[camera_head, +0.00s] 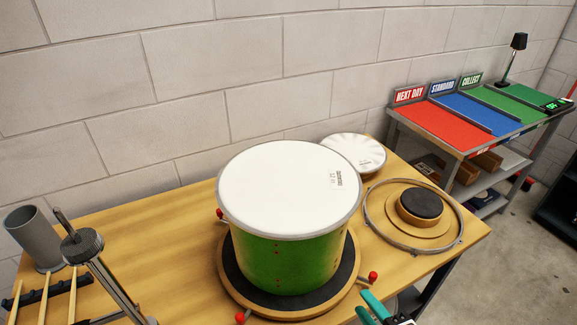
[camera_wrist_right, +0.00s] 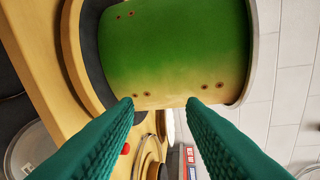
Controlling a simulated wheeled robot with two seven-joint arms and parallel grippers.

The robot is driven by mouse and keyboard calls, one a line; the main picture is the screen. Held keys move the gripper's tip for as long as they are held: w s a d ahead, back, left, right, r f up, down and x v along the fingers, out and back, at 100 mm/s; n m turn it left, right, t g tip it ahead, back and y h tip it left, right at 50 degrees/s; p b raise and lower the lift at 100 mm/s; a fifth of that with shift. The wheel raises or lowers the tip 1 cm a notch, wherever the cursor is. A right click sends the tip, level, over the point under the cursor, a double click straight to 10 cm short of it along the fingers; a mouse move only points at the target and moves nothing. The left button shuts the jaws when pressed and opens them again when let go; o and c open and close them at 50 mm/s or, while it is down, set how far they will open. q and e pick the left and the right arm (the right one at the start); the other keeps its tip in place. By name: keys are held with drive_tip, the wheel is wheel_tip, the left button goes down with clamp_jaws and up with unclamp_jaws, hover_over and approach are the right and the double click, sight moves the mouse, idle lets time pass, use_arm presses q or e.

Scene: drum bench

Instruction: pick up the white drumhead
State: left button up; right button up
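A white drumhead (camera_head: 285,185) with a grey rim and small dark print lies flat on top of a green drum (camera_head: 285,262). A second, smaller white disc (camera_head: 354,153) with a pale metal rim lies on the table behind and to the right; it may be another drumhead. My right gripper (camera_head: 369,310) shows its teal fingers at the bottom edge, in front of and right of the drum. In the right wrist view its fingers (camera_wrist_right: 160,102) are apart with nothing between them, facing the drum's side (camera_wrist_right: 180,50). My left gripper is not in view.
The drum stands on a round, dark-topped wooden turntable (camera_head: 243,300) with red-knobbed handles. A metal hoop (camera_head: 371,222) surrounds a wooden disc with a dark pad (camera_head: 420,203). A grey cup (camera_head: 35,240), a rack with sticks and a metal stand (camera_head: 83,243) occupy the left.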

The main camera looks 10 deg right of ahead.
wheel_tip(320, 180, up, 12)
drive_tip(key=s+a+n+t+y, duration=0.2)
drive_tip(key=n, duration=0.1)
drive_tip(key=p, duration=0.2)
approach(328, 230)
drive_tip(key=x, duration=0.4)
drive_tip(key=p+x, duration=0.1)
drive_tip(key=x, duration=0.2)
drive_tip(key=shift+w+a+r, duration=0.1)
drive_tip(key=shift+w+r, duration=0.05)
drive_tip(key=shift+w, duration=0.1)
drive_tip(key=shift+w+a, duration=0.15)
drive_tip(key=shift+w, duration=0.3)
drive_tip(key=shift+s, duration=0.15)
drive_tip(key=c, duration=0.3)
clamp_jaws()
